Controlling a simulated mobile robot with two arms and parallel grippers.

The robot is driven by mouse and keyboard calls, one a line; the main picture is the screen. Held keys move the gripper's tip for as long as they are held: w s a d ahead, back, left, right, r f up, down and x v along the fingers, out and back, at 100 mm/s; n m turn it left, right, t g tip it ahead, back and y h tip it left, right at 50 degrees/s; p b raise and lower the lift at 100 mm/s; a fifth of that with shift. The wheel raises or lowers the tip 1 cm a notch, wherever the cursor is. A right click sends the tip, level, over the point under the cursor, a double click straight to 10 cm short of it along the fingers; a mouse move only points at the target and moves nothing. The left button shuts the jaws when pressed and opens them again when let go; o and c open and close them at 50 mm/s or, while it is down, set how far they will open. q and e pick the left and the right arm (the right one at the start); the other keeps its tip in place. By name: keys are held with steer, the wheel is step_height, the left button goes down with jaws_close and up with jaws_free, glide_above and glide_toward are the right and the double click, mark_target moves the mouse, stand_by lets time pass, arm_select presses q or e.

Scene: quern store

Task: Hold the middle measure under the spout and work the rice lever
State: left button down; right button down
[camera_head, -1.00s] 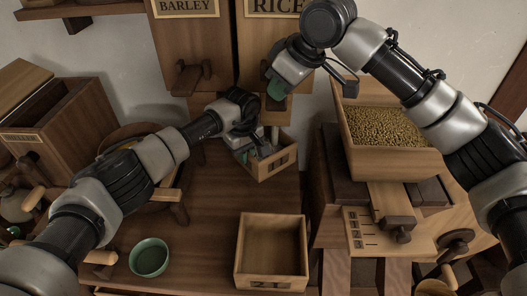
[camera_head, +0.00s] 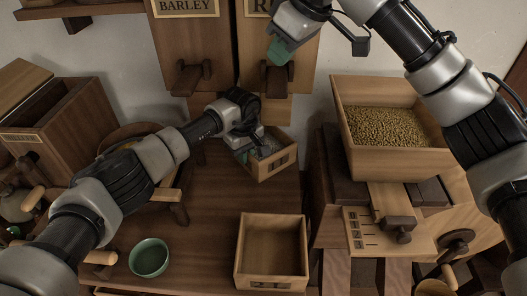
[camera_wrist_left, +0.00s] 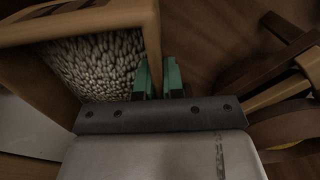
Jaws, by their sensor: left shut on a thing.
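The wooden middle measure (camera_head: 276,166) is under the rice spout (camera_head: 272,108) in the head view. It holds pale rice grains, which show in the left wrist view (camera_wrist_left: 98,62). My left gripper (camera_head: 250,150) is shut on one wall of the measure; its green fingers show at that wall in the left wrist view (camera_wrist_left: 158,78). The dark wooden rice lever (camera_head: 277,76) sits on the front of the rice bin (camera_head: 304,60). My right gripper (camera_head: 280,50) is just above the lever, apparently empty. Its finger opening cannot be made out.
The barley bin (camera_head: 170,45) and its lever (camera_head: 190,76) are to the left. An open wooden box (camera_head: 245,255) and a green bowl (camera_head: 150,257) stand at the front of the table. A hopper of golden grain (camera_head: 345,125) stands at the right. The middle of the table is clear.

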steer(key=shift+r, duration=0.4)
steer(key=v, duration=1.2)
arm_select(q)
steer(key=shift+r, duration=0.1)
arm_select(e)
steer(key=shift+w, duration=0.1)
